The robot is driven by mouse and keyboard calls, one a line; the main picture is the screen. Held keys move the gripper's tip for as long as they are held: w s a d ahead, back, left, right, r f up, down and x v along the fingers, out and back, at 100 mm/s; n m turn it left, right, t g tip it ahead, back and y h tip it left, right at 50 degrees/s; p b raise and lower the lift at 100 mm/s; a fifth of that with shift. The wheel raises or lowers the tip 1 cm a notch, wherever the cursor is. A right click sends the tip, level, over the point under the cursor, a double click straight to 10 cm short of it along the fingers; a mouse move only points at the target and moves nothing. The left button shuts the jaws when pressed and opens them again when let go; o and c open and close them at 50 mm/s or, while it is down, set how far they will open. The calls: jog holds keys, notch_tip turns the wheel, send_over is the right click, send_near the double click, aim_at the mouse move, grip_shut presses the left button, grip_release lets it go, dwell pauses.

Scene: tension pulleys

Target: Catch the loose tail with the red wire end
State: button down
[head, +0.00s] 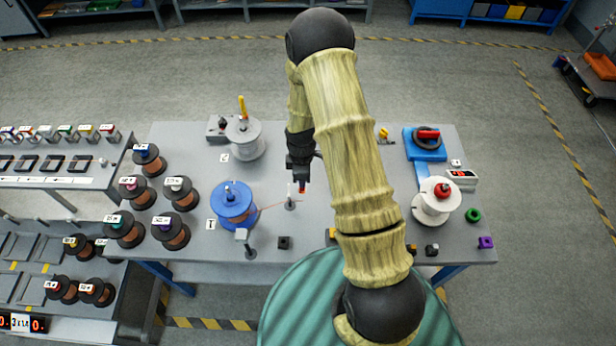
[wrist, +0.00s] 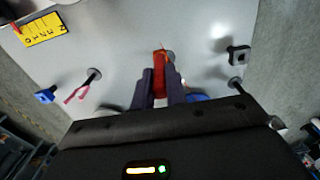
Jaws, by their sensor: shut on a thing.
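My gripper (head: 302,180) hangs over the middle of the grey table, just right of the blue spool (head: 236,203). It is shut on the red wire end (wrist: 159,72), a small red block between the fingers in the wrist view. Its red tip also shows below the fingers in the head view. A thin reddish tail (head: 271,206) runs from the blue spool toward a small post (head: 290,203) close to the gripper. In the wrist view a round grey piece shows beside the red block. I cannot tell whether the red block touches the tail.
A short post (head: 250,252) and a small black block (head: 284,242) stand near the front edge. A grey spool (head: 245,138) stands behind the blue one; copper spools (head: 172,232) crowd the left. A white spool (head: 433,204) and blue fixture (head: 425,146) are right of my arm.

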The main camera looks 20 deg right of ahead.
dwell(0.3)
jog(key=shift+d+f+b, duration=0.1)
jog(key=shift+f+b, duration=1.5)
jog(key=shift+f, duration=0.6)
jog(key=d+r+p, duration=0.3)
jog(key=d+r, duration=0.1)
jog(key=shift+s+d+r+p, duration=0.15)
jog(key=shift+s+r+p, duration=0.2)
jog(key=shift+s, duration=0.1)
jog(key=shift+w, duration=0.1)
